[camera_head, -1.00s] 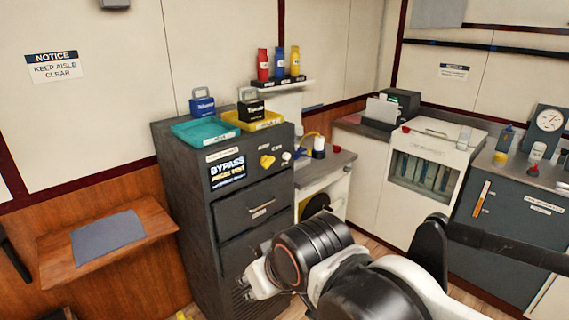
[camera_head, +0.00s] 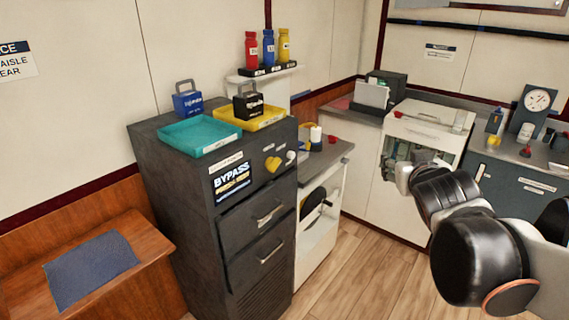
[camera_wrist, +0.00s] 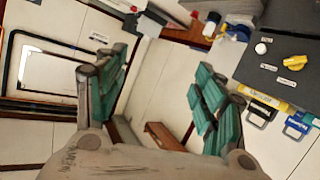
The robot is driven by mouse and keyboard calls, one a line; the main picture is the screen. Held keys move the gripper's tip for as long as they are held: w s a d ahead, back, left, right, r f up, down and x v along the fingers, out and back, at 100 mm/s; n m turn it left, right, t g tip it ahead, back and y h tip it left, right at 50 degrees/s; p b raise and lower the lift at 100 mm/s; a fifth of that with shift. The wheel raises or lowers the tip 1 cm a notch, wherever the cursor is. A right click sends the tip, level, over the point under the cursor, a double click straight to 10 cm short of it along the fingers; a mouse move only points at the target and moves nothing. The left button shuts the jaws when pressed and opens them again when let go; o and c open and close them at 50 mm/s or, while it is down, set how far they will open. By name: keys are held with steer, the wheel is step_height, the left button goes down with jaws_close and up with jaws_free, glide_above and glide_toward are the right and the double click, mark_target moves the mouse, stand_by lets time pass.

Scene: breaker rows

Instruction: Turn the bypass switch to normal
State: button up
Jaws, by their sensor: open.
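The yellow bypass switch knob (camera_head: 273,163) is on the front of the dark grey cabinet (camera_head: 240,245), right of the BYPASS label (camera_head: 231,182). A white knob (camera_head: 291,156) sits beside it. In the wrist view the yellow knob (camera_wrist: 294,61) is at the upper right, with the white knob (camera_wrist: 261,48) near it. My gripper (camera_wrist: 160,95) is open and empty, its green-padded fingers wide apart, and the switch lies outside them to the right. In the head view my arm is at the right, well apart from the cabinet, and the fingers are hard to make out.
A teal tray (camera_head: 200,137), a yellow tray (camera_head: 262,120) and two padlocks stand on the cabinet. Red, blue and yellow bottles (camera_head: 268,48) are on a shelf behind. A wooden ledge (camera_head: 145,240) is at left. Floor (camera_head: 350,270) is clear between cabinet and arm.

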mark_target(277, 166)
steer(key=w+a+r+n+t+y+p, duration=0.1)
steer(key=w+a+r+n+t+y, duration=0.2)
steer(key=w, duration=0.5)
steer(key=w+a+r+n+t+y, duration=0.1)
steer(key=w+a+n+t+y, duration=0.1)
steer(key=w+a+n+y, duration=0.4)
steer(key=a+f+n+g+y+p, duration=0.1)
steer(key=a+f+n+g+y, duration=0.35)
steer(key=f, duration=0.55)
steer(key=a+f+n+g+y, duration=0.3)
steer(key=a+f+g+y, duration=0.15)
steer(key=f, duration=0.55)
steer(key=shift+t+h, duration=0.4)
steer(key=shift+t, duration=0.1)
steer(key=b+x, duration=0.1)
steer(key=x, duration=0.8)
steer(key=b+x, duration=0.1)
steer(key=x, duration=0.4)
steer(key=shift+w+a+r+b, duration=0.1)
steer(key=shift+w+r+b, duration=0.2)
steer(key=c, duration=1.1)
